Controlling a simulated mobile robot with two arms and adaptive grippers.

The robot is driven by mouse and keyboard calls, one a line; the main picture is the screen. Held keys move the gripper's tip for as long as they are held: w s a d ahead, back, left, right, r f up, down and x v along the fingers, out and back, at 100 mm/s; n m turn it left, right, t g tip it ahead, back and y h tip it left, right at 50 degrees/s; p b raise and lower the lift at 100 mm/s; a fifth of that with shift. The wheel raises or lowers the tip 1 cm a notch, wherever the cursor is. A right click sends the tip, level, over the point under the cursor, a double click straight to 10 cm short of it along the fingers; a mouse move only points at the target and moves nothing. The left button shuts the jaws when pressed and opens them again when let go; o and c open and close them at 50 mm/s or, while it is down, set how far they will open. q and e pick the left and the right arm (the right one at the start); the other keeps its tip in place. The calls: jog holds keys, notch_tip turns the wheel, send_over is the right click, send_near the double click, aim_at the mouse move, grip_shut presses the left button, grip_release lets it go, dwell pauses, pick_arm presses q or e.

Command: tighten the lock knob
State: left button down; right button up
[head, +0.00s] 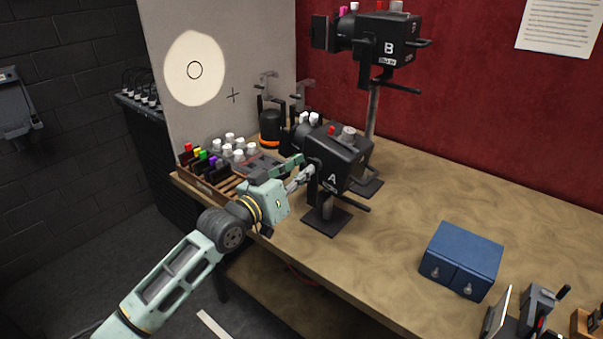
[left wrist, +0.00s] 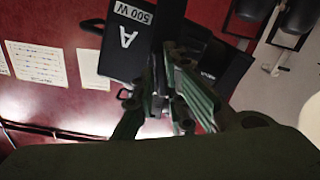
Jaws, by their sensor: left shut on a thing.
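A black lamp labelled A (head: 337,160) stands on a short post with a square foot on the table. It carries a beam circle's side toward the board and a handle at lower right. My left gripper (head: 304,172) reaches to the near side of lamp A and is shut there, at the lock knob's likely place. The knob itself is hidden by the fingers. In the left wrist view the green fingers (left wrist: 172,98) close beside the body of lamp A (left wrist: 130,45), which is marked 500 W. My right gripper is not in view.
Lamp B (head: 380,45) stands on a taller post behind. A wooden tray (head: 205,190) with coloured and white-topped pieces lies left of lamp A. A blue two-drawer box (head: 462,260) is at the right. The table middle (head: 420,190) is clear.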

pick_arm(q)
jog(key=shift+m, duration=0.3)
jog(key=m, duration=2)
jog(key=shift+s+d+f+m+p, duration=0.1)
jog(key=shift+d+m+p, duration=0.1)
jog(key=shift+m+p, duration=0.15)
jog(key=c, duration=1.9)
grip_release()
jog(key=shift+c, duration=0.2)
jog(key=shift+o, duration=0.5)
jog(key=shift+s, duration=0.1)
jog(key=shift+f, duration=0.15)
